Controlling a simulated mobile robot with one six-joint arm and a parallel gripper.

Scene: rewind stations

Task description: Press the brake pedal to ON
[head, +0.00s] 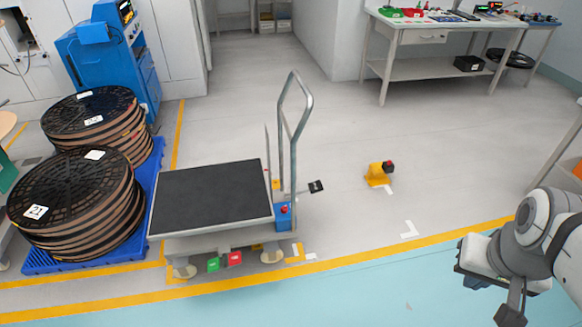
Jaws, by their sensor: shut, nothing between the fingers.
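A cart with a black top (212,203) and a tall metal handle (290,125) stands at the lower middle. A green pedal (213,264) and a red pedal (235,258) stick out side by side low on its near side, by the wheels. Any lettering on them is too small to read, and I cannot tell which one is pressed. My gripper (511,314) hangs at the lower right, pointing down, far to the right of the cart and touching nothing. Its fingers are shut and empty, with the tips near the picture's bottom edge.
Cable reels (75,205) on a blue pallet (148,190) stand left of the cart. A blue box with a red button (283,214) sits at the cart's handle end. A small yellow device (377,175) stands on the floor to the right. The floor between cart and gripper is clear.

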